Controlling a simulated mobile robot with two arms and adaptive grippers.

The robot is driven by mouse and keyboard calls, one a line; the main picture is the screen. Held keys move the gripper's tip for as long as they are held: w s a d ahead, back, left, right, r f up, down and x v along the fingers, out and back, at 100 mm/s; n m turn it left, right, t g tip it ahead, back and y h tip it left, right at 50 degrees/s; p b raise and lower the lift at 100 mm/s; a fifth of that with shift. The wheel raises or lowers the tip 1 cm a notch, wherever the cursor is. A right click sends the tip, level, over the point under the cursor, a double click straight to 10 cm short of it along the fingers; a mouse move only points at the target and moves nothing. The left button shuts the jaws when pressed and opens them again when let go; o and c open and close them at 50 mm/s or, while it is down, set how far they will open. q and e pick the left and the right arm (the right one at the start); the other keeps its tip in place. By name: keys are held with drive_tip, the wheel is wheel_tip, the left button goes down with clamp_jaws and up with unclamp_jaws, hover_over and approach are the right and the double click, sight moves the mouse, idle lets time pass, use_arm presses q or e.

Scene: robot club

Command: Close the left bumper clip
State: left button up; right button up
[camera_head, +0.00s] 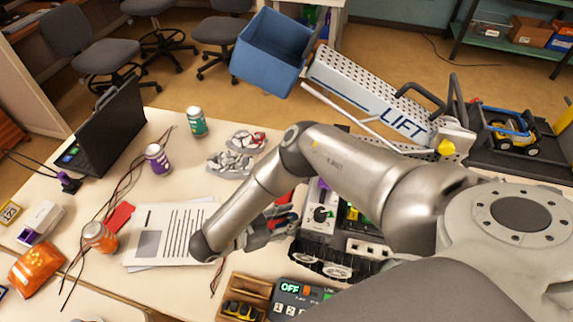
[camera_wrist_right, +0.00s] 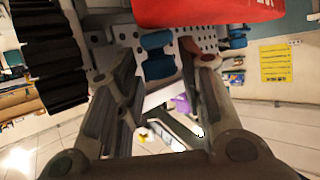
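A small tracked robot (camera_head: 318,222) with a grey body and black tracks stands on the table, partly hidden behind my right arm. Red parts (camera_head: 284,199) show at its left side. My right gripper (camera_head: 276,222) is at that side, mostly hidden by its own wrist. In the right wrist view my right gripper (camera_wrist_right: 160,62) has its fingers apart, with nothing held between them. A large red piece (camera_wrist_right: 210,10) is beyond the fingertips, with blue cylinders (camera_wrist_right: 157,55) and a perforated grey panel below it. I cannot make out the left bumper clip. My left gripper is not in view.
A wooden tray (camera_head: 225,307) and a control box (camera_head: 292,300) reading OFF stand at the front. Papers (camera_head: 160,232), an orange jar (camera_head: 100,237) and cables lie to the left. A blue bin (camera_head: 270,50) and LIFT ramp (camera_head: 370,95) are behind.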

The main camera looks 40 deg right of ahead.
drive_tip(key=c, duration=0.7)
drive_tip(key=shift+o, duration=0.2)
drive_tip(key=m+g+b, duration=0.1)
drive_tip(key=g, duration=0.1)
drive_tip(key=m+g+y+b, duration=0.1)
drive_tip(key=m, duration=0.1)
drive_tip(key=shift+w+f+m+g+b, duration=0.1)
drive_tip(key=shift+w+m+g+b, duration=0.2)
drive_tip(key=shift+w+g+b, duration=0.1)
drive_tip(key=shift+w+d+m+g+y+b, duration=0.1)
drive_tip(key=shift+m+g+y+b, duration=0.45)
drive_tip(key=shift+m+g, duration=0.4)
drive_tip(key=shift+w+d+m+g+y+b, duration=0.1)
drive_tip(key=shift+m+g+y+b, duration=0.4)
drive_tip(key=shift+m+g, duration=0.4)
drive_tip(key=shift+r, duration=0.2)
drive_tip(key=o, duration=0.7)
drive_tip(key=shift+g, duration=0.25)
drive_tip(key=shift+o, duration=0.2)
